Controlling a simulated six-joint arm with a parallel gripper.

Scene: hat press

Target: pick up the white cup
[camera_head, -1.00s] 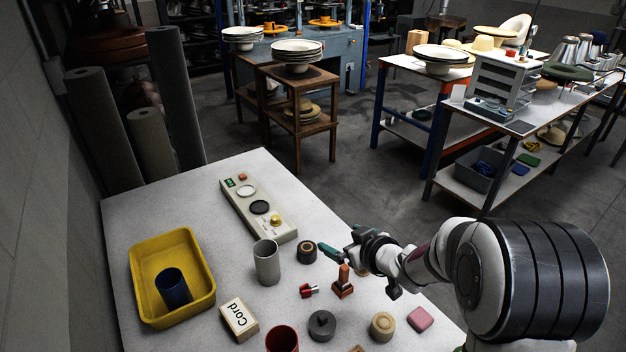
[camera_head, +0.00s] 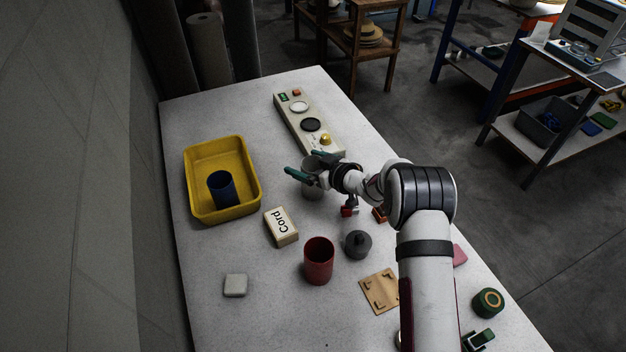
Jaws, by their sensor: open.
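A yellow tray (camera_head: 256,195) at the left holds a blue cup (camera_head: 222,190). A Cord box (camera_head: 281,228), a red cup (camera_head: 319,262) and a dark grey lidded piece (camera_head: 358,244) stand nearer. The control box (camera_head: 291,116) lies just behind.

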